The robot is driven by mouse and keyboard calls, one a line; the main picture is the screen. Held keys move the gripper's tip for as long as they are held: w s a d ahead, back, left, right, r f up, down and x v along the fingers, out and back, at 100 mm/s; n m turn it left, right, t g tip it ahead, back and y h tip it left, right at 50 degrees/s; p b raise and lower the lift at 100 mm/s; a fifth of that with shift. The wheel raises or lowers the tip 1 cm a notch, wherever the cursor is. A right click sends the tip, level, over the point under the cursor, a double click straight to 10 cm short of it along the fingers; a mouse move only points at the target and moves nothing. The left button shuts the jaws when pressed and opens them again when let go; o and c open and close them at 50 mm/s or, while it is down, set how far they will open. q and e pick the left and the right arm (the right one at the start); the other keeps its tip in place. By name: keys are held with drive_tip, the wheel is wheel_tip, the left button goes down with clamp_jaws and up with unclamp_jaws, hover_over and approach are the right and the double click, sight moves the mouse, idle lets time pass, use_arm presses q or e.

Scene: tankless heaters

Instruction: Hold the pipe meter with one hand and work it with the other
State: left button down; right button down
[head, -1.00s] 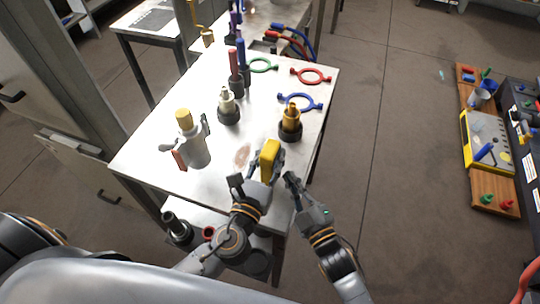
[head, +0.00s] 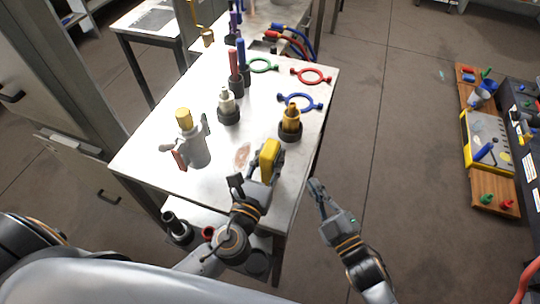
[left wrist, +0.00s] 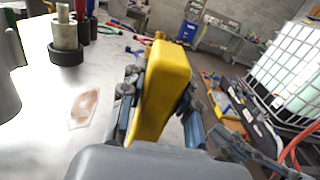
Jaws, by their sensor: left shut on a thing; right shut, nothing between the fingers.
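The pipe meter, a yellow block-shaped device (head: 268,157), is held over the near right corner of the table. My left gripper (head: 258,180) is shut on it. In the left wrist view the yellow meter (left wrist: 165,92) stands upright between the fingers, its side facing the camera. My right gripper (head: 317,190) is shut and empty, off the table's right edge and apart from the meter. The face of the meter is hidden in both views.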

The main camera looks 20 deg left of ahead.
use_arm(q)
drive_tip(key=c, duration=0.9)
unclamp_jaws()
